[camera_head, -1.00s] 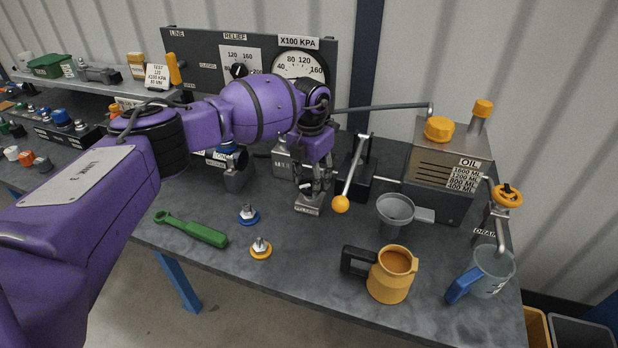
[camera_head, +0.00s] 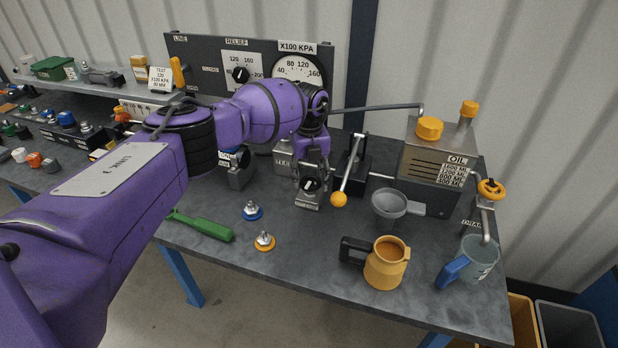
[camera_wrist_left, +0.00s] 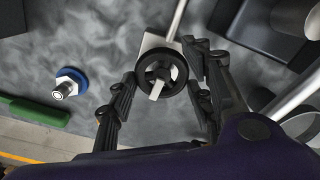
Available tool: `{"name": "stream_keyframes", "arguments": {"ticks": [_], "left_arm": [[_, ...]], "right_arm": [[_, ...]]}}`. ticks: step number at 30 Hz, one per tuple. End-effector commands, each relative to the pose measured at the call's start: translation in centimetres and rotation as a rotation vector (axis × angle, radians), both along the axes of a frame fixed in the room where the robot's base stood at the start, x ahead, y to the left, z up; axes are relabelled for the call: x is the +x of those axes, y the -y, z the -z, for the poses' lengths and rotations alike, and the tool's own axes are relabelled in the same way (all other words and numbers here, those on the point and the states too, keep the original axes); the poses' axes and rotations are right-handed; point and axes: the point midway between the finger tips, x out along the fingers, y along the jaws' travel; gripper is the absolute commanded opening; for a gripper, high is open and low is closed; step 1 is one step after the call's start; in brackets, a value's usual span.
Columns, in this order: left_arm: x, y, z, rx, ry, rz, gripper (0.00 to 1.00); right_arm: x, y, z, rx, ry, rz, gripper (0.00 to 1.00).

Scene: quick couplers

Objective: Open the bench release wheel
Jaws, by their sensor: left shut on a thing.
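The release wheel is a small black spoked handwheel with a pale bar across it (camera_wrist_left: 160,76), on a grey metal block on the bench. In the head view the wheel (camera_head: 312,184) sits on top of that block (camera_head: 307,201), in the middle of the bench. My left gripper (camera_head: 312,178) points down over it. In the left wrist view the left gripper's fingers (camera_wrist_left: 161,72) stand on either side of the wheel's rim, shut on it. The far finger contact is partly hidden in the head view. My right gripper is not in view.
A lever with an orange ball (camera_head: 339,199) stands close right of the wheel. A grey funnel (camera_head: 389,203), orange mug (camera_head: 386,265) and oil unit (camera_head: 432,170) are farther right. Blue (camera_head: 252,211) and orange (camera_head: 264,241) couplers and a green-handled tool (camera_head: 212,229) lie in front.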

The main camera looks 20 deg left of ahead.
Motion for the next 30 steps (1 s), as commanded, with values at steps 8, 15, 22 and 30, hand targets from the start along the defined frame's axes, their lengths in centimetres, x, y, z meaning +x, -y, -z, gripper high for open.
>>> {"name": "stream_keyframes", "arguments": {"ticks": [8,15,22,30], "left_arm": [[0.12,-0.34,-0.34,0.005,0.004,-0.066,0.21],[0.09,-0.38,-0.25,0.005,0.003,-0.074,0.21],[0.06,-0.4,-0.2,0.005,0.002,-0.074,0.52],[0.01,-0.19,-0.08,0.003,0.001,-0.07,0.64]], "right_arm": [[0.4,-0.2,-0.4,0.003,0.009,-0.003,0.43],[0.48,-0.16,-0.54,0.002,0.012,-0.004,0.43],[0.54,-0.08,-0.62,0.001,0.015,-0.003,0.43],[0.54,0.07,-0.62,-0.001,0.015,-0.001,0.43]]}}
